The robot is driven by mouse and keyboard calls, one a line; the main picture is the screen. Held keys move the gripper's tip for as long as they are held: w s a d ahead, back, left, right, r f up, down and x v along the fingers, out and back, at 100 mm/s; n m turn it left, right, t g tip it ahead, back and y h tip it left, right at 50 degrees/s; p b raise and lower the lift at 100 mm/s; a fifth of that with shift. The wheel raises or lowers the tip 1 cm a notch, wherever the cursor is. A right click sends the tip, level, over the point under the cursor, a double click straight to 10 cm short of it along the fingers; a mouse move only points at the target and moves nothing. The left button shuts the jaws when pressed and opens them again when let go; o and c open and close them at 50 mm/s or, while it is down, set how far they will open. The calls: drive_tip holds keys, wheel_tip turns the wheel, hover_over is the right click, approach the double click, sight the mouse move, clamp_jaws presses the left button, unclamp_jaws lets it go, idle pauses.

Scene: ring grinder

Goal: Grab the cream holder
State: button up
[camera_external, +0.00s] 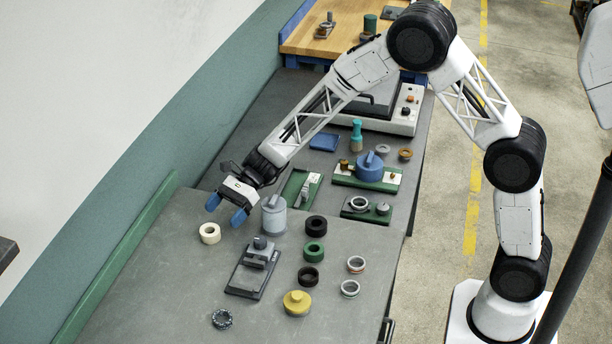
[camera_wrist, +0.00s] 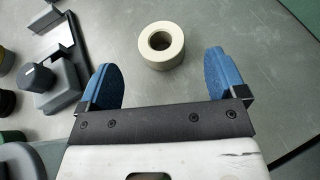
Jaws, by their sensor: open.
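The cream holder (camera_external: 209,236) is a short cream ring with a round hole, lying flat on the grey table at the left of the external view. In the wrist view the cream holder (camera_wrist: 174,46) sits ahead of my gripper, roughly between the lines of its two fingers. My gripper (camera_external: 226,210) has blue fingertips and is open and empty, just above and right of the holder in the external view. In the wrist view the fingers of my gripper (camera_wrist: 163,82) stand wide apart, with bare table between them. I cannot tell the exact height above the table.
A grey cylinder (camera_external: 274,216) stands close to the right of my gripper. A grey clamp fixture (camera_external: 256,268) is nearby, with black, green and dark rings and a yellow knob (camera_external: 297,302) beyond it. The table left of the holder is clear up to the green edge rail (camera_external: 118,262).

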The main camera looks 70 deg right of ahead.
sight(209, 230)
drive_tip(key=shift+a+f, duration=0.1)
drive_tip(key=shift+a, duration=0.1)
drive_tip(key=shift+x, duration=2.6)
drive_tip(key=shift+w, duration=0.1)
drive_tip(key=c, duration=1)
drive_tip(key=shift+c, duration=0.2)
wheel_tip(209, 230, up, 10)
